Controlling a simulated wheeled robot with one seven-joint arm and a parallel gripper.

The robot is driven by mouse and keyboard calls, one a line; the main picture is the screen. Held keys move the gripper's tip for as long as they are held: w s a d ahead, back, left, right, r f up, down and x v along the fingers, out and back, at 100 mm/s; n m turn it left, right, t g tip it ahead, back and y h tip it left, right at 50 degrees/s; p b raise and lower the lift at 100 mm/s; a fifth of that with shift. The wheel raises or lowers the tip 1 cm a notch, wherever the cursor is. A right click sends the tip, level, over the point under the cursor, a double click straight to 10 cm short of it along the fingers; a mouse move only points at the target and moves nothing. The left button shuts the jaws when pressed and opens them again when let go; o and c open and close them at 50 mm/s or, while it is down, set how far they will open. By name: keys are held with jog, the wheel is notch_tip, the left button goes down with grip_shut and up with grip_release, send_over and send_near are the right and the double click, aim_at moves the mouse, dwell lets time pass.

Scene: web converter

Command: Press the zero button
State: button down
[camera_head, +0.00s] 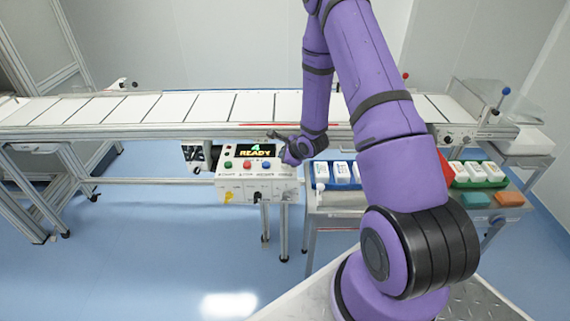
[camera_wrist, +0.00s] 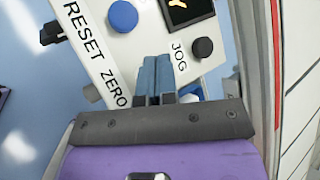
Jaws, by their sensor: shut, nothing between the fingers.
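The white control panel (camera_head: 233,187) has a lit display (camera_head: 256,151) reading "4 READY" and green, red and blue buttons. In the wrist view the blue button (camera_wrist: 123,16) sits beside the word RESET. The word ZERO (camera_wrist: 115,88) is just left of my gripper (camera_wrist: 155,62). My gripper's fingers are shut and empty, and lie over the panel between the ZERO and JOG labels. No separate zero button shows; the spot beside ZERO is covered by my fingers. I cannot tell whether they touch the panel. A dark knob (camera_wrist: 202,47) stands beside JOG.
A conveyor (camera_head: 180,107) runs behind the panel. To the right stands a table with a blue bin (camera_head: 337,186) and a green bin (camera_head: 473,183) holding white items. A teal block (camera_head: 475,200) and an orange block (camera_head: 508,198) lie nearby. The floor in front of the panel is clear.

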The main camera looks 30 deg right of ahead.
jog(key=shift+f, duration=0.15)
jog(key=shift+f, duration=0.3)
jog(key=shift+f, duration=0.6)
dwell(1.0)
jog(key=shift+r, duration=1.05)
jog(key=shift+r, duration=2.5)
